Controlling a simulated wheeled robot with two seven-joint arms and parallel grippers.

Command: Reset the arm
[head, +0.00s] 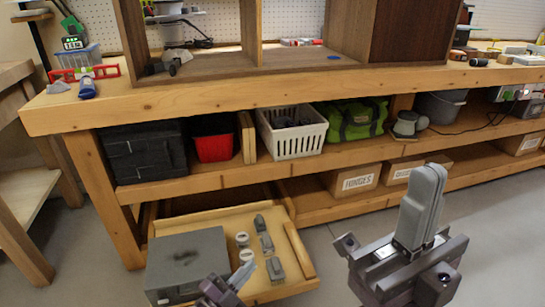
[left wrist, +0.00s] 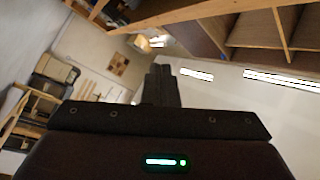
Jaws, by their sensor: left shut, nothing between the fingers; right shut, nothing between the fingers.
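My left gripper (head: 246,268) shows at the bottom of the head view, in front of the low drawer, its fingers together with nothing in them. In the left wrist view its dark fingers (left wrist: 161,84) are closed and point toward the ceiling and shelving. My right gripper (head: 421,200) stands at the lower right of the head view, in front of the bench. Its grey fingers are pressed together, point upward and hold nothing.
A pulled-out drawer (head: 290,212) low at the bench holds a grey box (head: 188,262) and several small parts. The wooden bench (head: 230,90) carries an open cabinet (head: 262,62). A white basket (head: 290,130) and green bag (head: 357,118) sit on its shelf. Floor at right is clear.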

